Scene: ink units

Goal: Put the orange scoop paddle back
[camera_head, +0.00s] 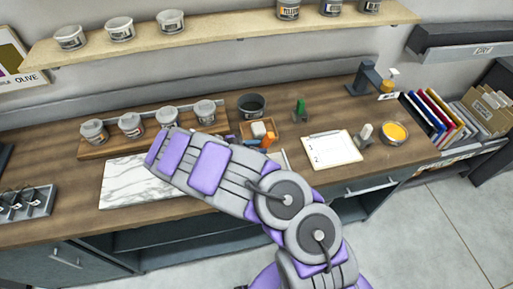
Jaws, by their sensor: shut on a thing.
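The orange scoop paddle (268,139) shows as a small orange piece at the front edge of a small wooden tray (275,126). My gripper (251,142) shows only as a small dark and purple-blue part just left of the orange piece, and it is shut on the paddle. My own arm crosses the middle of the view and hides most of the gripper and what lies under it. I cannot tell whether the paddle rests on the tray or is held just above it.
A white block (258,129) sits in the tray, with a dark bowl (251,105) behind. Several tins stand on a wooden rack (97,149). A marble slab (125,190) lies front left. Right are a green-topped item (300,108), a notepad (331,148) and an orange-filled bowl (394,132).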

